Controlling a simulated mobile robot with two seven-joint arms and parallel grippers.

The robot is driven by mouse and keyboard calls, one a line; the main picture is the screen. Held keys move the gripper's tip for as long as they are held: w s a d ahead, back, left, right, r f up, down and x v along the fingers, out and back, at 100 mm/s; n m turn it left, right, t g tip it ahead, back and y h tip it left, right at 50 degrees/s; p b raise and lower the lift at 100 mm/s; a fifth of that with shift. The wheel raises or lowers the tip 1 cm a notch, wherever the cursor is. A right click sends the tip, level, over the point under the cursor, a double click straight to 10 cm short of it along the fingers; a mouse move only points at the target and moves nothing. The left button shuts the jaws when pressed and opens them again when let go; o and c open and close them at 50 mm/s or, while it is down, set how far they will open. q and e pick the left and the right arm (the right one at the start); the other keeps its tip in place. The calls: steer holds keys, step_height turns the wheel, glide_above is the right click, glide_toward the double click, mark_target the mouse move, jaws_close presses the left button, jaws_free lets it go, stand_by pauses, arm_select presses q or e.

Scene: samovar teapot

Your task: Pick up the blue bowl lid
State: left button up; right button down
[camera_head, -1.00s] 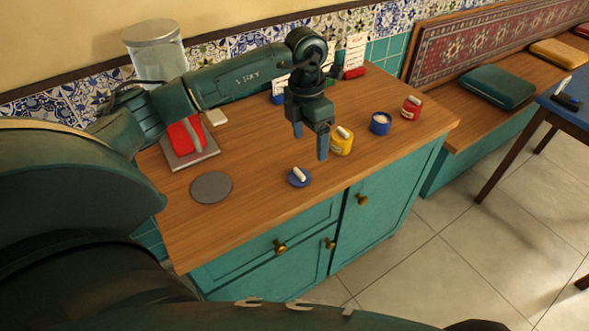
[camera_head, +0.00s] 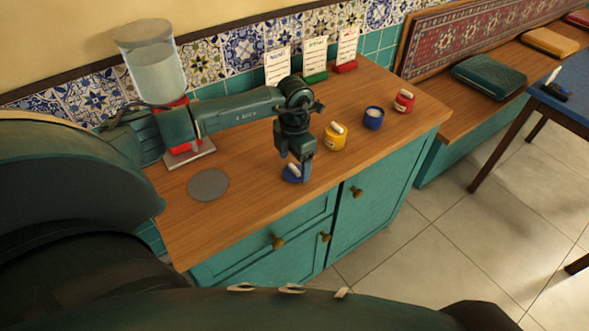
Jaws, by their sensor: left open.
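The blue bowl lid (camera_head: 290,177) lies on the wooden counter near its front edge, with a white handle on top. My left gripper (camera_head: 297,172) is open, pointing down, with its fingers at the lid and partly hiding it. I cannot tell whether the fingers touch the lid or its handle. The blue bowl (camera_head: 373,118) stands uncovered farther right on the counter, with pale contents. My right gripper is not in view.
A yellow lidded bowl (camera_head: 335,137) stands just right of my left gripper, and a red one (camera_head: 404,101) farther right. A grey disc (camera_head: 208,185) lies to the left. A dispenser (camera_head: 158,75) and several cards (camera_head: 315,59) stand at the back. The front-left counter is clear.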

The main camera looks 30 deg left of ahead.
arm_select(q)
steer(key=shift+f, duration=0.85)
steer(key=shift+c, duration=0.2)
steer(key=c, duration=1)
steer(key=shift+r, duration=0.1)
